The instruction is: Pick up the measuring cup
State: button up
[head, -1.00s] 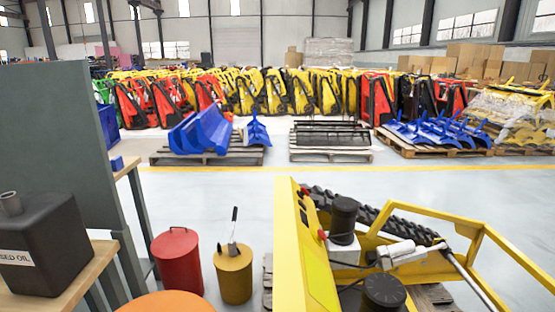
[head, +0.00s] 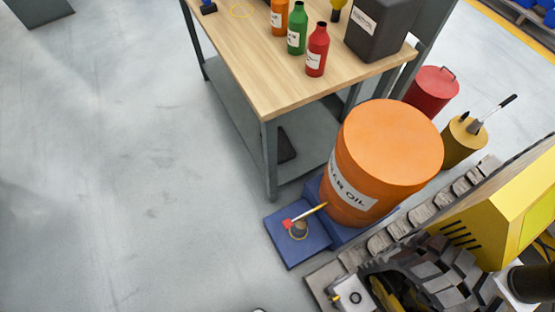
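No thing in the head view can be named with certainty as the measuring cup. A small grey-brown cup-like object (head: 299,230) stands on a low blue tray (head: 290,255) on the floor, left of the orange drum; it is too small to identify. A red piece (head: 287,223) and a thin yellow-handled tool (head: 310,213) are right beside it, touching or overlapping it. My gripper is not in view. A small pale edge shows at the bottom border, and I cannot tell what it is.
A wooden-topped workbench (head: 255,85) bears several bottles and a black can (head: 383,25). The orange drum (head: 390,150) stands beside it. Red (head: 432,92) and yellow (head: 460,142) bins stand behind. A yellow tracked machine (head: 490,215) fills the lower right. The floor at left is clear.

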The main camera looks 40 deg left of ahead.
aim_at(299, 227)
jog(key=k+l+u, duration=0.25)
jog(key=u, duration=0.25)
jog(key=k+l+u, duration=0.15)
jog(key=k+u, duration=0.15)
jog(key=u, duration=0.15)
